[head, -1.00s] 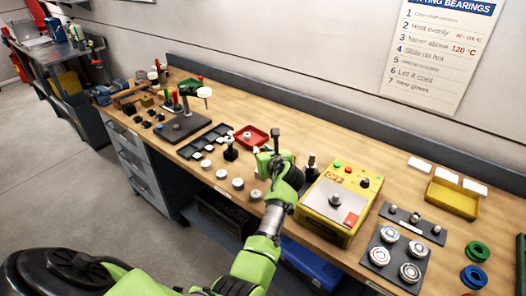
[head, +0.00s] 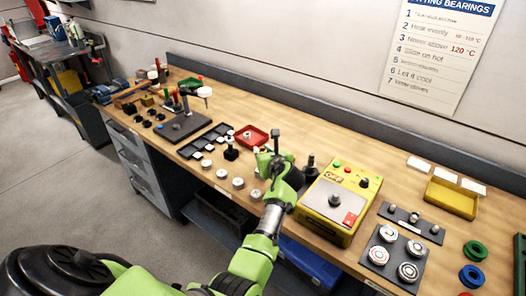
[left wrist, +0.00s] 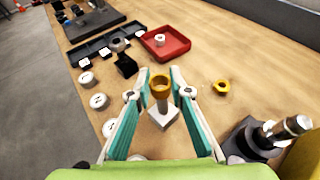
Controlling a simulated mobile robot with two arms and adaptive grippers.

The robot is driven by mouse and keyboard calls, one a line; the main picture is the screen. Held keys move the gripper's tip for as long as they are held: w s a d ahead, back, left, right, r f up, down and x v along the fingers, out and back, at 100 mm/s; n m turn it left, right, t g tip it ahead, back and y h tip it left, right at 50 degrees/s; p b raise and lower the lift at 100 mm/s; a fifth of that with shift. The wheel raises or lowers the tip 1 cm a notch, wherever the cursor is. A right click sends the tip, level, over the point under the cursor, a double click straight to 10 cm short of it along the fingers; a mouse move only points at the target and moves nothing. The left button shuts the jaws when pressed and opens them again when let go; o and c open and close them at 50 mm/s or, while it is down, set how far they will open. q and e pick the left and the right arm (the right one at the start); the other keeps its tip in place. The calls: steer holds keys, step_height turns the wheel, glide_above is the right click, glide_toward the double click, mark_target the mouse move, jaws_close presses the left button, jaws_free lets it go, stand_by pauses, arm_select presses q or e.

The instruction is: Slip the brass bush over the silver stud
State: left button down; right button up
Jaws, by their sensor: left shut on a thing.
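In the left wrist view the brass bush (left wrist: 161,83) is a short ring between the fingertips of my left gripper (left wrist: 160,92), which is shut on it. Directly below the bush stands the silver stud (left wrist: 163,106), upright on a pale square base (left wrist: 164,119). The bush overlaps the stud's top in this view; I cannot tell whether it is around it or just above. In the head view my left gripper (head: 270,165) is at the bench's front, left of the yellow box, and hides bush and stud. My right gripper is not in view.
A yellow heater box (head: 323,220) stands close on the right. A second brass-coloured ring (left wrist: 221,87) lies on the bench. A dark fixture with a silver shaft (left wrist: 262,138) is near, right. White discs (left wrist: 99,101) and a red tray (left wrist: 165,47) lie to the left and behind.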

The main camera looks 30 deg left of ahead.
arm_select(q)
steer(key=shift+f+p, duration=0.4)
steer(key=shift+f, duration=0.15)
stand_by(0.7)
steer(key=shift+s+f, duration=0.1)
steer(key=shift+f, duration=0.1)
steer(key=c, duration=1.8)
jaws_free()
steer(key=o, duration=0.4)
steer(key=shift+s+f, duration=0.1)
steer(key=shift+f, duration=0.05)
steer(key=shift+d, duration=0.1)
